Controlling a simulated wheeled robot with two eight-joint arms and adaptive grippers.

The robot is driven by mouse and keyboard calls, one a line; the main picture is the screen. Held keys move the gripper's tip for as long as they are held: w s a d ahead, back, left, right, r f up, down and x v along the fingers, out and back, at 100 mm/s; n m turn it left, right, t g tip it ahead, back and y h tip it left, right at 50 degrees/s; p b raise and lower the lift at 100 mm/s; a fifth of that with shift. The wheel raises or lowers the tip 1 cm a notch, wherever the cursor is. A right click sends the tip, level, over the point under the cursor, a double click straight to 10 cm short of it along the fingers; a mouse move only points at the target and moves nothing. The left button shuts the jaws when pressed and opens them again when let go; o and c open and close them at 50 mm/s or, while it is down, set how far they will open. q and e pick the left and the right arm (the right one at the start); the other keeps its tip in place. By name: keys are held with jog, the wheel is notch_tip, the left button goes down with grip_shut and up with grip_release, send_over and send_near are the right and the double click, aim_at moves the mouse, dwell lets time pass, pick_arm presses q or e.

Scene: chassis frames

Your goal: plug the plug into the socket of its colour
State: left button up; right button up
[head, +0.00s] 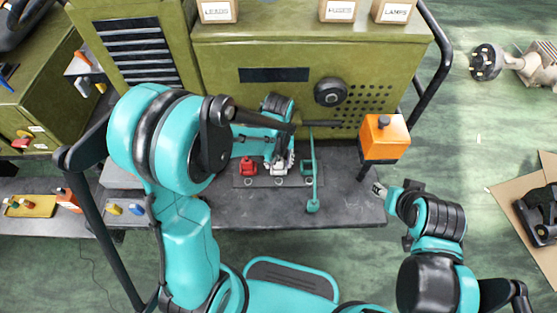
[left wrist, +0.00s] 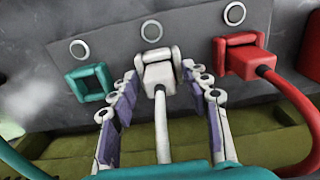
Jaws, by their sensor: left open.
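A green plug (head: 313,206) with a green cable lies near the front edge of the grey bench. The square green socket (head: 307,167) is empty; it also shows at left in the left wrist view (left wrist: 88,84). A white plug (head: 279,168) sits in the middle socket, with its white cable, also in the left wrist view (left wrist: 158,73). A red plug (head: 248,167) sits in the socket beside it. My left gripper (left wrist: 160,82) is open, its fingers on either side of the white plug. My right gripper (head: 382,189) is at the bench's right edge; its jaws are unclear.
A green cabinet (head: 370,60) with a black knob (head: 331,92) stands behind the sockets. An orange box (head: 385,138) stands at the bench's right end. Labelled boxes (head: 340,10) sit on top. The bench front (head: 260,215) is mostly clear.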

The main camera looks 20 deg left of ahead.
aim_at(279, 160)
pick_arm(q)
jog(key=shift+r, duration=0.35)
notch_tip(279, 160, up, 11)
jog(key=p, duration=0.4)
jog(key=s+a+r+m+t, duration=0.3)
jog(key=s+r+t, duration=0.4)
jog(key=s, duration=0.3)
jog(key=shift+s+a+r, duration=0.15)
jog(key=shift+a+r, duration=0.5)
jog(key=shift+a, duration=0.2)
